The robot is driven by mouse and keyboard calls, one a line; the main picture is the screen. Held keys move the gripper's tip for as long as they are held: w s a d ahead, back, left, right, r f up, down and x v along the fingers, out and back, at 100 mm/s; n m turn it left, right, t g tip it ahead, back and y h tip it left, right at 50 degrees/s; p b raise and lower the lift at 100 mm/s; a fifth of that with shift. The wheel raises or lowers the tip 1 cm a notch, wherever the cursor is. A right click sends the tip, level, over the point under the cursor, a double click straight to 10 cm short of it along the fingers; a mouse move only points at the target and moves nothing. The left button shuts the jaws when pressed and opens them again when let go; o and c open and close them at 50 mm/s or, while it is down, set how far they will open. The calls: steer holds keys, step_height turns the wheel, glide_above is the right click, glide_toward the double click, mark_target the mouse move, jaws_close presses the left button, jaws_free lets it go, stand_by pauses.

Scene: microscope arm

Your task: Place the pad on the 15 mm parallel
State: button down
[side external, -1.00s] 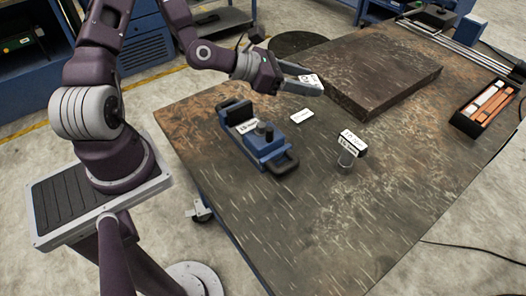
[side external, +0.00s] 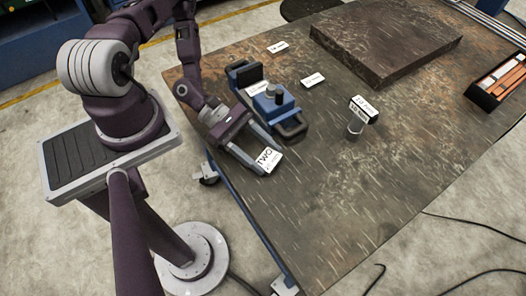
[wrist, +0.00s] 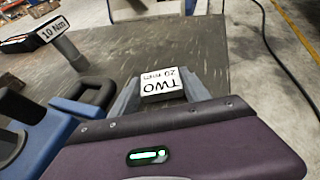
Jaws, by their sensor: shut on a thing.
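My gripper (side external: 258,153) is shut on a small block (side external: 268,159) with a white face marked "TWO" and a smaller line. In the wrist view the block (wrist: 161,84) sits between the fingertips, its lettering upside down and reading "TWO 20 mm". The gripper is in front of the blue vise, near the table's left edge. A piece with a white label (side external: 259,89) lies between the jaws of the vise (side external: 281,118); its print is too small to read now. I cannot tell which piece is the pad or the 15 mm parallel.
A handled tool (side external: 357,121) labelled "10 Nm" (wrist: 53,31) is right of the vise. A thick dark slab (side external: 385,40) and a tray (side external: 500,80) stand farther back. The front of the table is clear.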

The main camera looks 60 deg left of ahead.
steer(key=shift+f, duration=0.3)
steer(key=c, duration=0.5)
jaws_free()
steer(key=shift+f, duration=0.1)
steer(key=shift+o, duration=0.3)
steer(key=v, duration=1.2)
steer(key=shift+s, duration=0.1)
